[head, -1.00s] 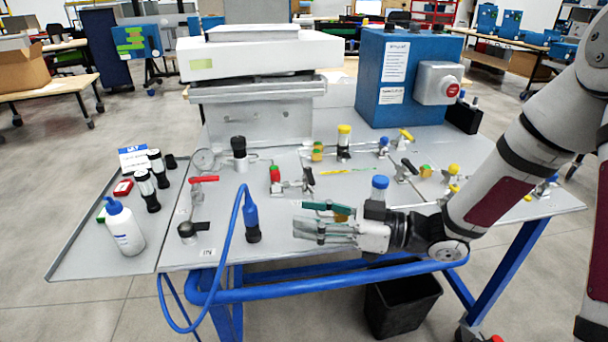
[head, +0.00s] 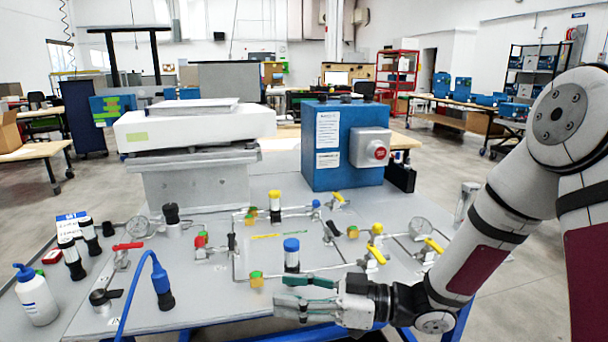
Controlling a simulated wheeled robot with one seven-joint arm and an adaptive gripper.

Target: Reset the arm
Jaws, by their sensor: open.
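My gripper (head: 290,296) is at the front edge of the grey analyser table (head: 205,298), at the end of my arm, which comes in from the right. Its fingers point left and are open, with nothing seen between them. A blue-capped fitting (head: 292,255) stands upright just behind the fingers in the picture. Whether the gripper touches it or the tabletop cannot be told.
Pipework with yellow-handled valves (head: 376,254) covers the table's middle. A blue box with a red button (head: 320,172) and a white analyser unit (head: 195,130) stand behind. A blue hose (head: 133,290) and a white bottle (head: 36,298) are at left.

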